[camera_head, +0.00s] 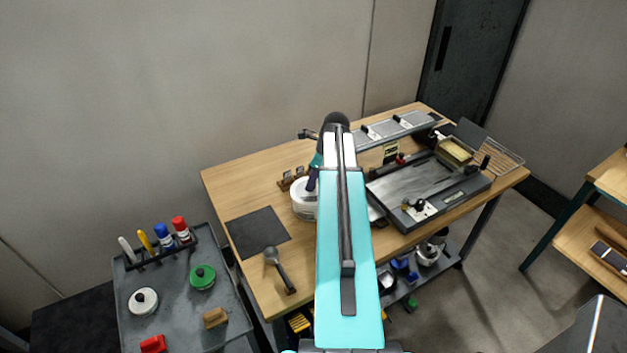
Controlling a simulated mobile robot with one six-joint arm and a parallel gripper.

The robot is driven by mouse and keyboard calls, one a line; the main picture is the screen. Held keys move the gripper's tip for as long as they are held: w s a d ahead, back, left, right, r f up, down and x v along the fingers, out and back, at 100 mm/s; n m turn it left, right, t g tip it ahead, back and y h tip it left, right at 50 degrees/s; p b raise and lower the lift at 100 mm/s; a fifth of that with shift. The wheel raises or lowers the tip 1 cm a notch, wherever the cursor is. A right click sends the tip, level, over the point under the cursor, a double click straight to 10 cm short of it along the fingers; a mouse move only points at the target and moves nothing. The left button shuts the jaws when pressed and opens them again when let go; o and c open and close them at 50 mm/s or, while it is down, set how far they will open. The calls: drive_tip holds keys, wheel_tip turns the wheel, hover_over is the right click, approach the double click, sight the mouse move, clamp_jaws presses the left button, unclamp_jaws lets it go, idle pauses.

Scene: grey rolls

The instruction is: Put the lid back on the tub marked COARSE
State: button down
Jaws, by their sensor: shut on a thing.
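A white round tub (302,204) stands on the wooden table, partly hidden behind my arm. Any marking on it is too small to read. My gripper (311,184) points down over the tub's top, mostly hidden by my arm. It is shut on what seems to be the lid, a pale disc (303,186) at the tub's top. I cannot tell whether this disc is seated or just above the rim. A white lid-like disc (143,301) and a green one (202,277) lie on the grey cart (180,325) at the left.
A large grey tray (415,190) fills the table's right part. Bottles (181,229) stand in a rack on the cart. A wall is behind the table.

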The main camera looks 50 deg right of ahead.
idle(0.3)
drive_tip(key=c, duration=0.9)
unclamp_jaws()
drive_tip(key=shift+c, duration=0.2)
drive_tip(key=shift+r+p, duration=2.55)
drive_tip(key=shift+r, duration=0.95)
clamp_jaws()
drive_tip(key=shift+f+b, duration=1.1)
drive_tip(key=shift+f, duration=1.65)
